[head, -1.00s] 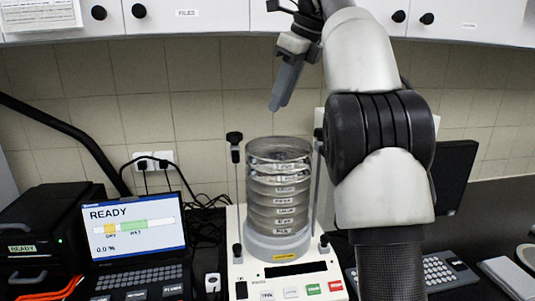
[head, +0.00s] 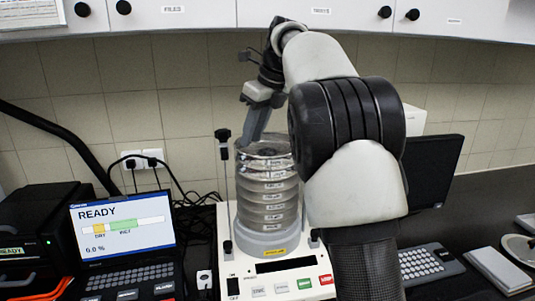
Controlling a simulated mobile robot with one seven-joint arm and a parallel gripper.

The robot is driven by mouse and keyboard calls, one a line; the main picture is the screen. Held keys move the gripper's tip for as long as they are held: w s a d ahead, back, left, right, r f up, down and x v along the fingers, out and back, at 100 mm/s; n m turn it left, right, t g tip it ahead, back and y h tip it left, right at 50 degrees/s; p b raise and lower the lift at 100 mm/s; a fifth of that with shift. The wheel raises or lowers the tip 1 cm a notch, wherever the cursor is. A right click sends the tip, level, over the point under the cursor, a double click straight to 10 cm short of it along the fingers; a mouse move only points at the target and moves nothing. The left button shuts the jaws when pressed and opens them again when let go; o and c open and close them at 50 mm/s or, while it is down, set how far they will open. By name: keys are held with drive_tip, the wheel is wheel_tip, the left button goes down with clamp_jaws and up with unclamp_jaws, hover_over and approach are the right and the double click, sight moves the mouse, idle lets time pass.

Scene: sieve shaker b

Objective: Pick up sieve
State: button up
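A stack of several round metallic sieves (head: 268,190) with small white labels stands upright on the white sieve shaker (head: 285,286). The top of the stack looks clear and glassy. My gripper (head: 250,140) points down, slightly tilted, with its grey fingertips overlapping the left part of the stack's top rim. I cannot tell whether it touches the rim. The fingers line up in this view, so their opening is hidden. A clamp rod with a black knob (head: 222,134) stands left of the stack. My arm hides the area right of the stack.
A laptop (head: 124,232) reading READY and a black box (head: 40,225) stand at the left. A monitor (head: 436,172) and keyboard (head: 428,262) are at the right. White cabinets (head: 290,14) hang above. Cables (head: 190,195) lie behind the laptop.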

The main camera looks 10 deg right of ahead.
drive_tip(key=shift+x, duration=3.05)
drive_tip(key=shift+s+d+r, duration=0.1)
clamp_jaws()
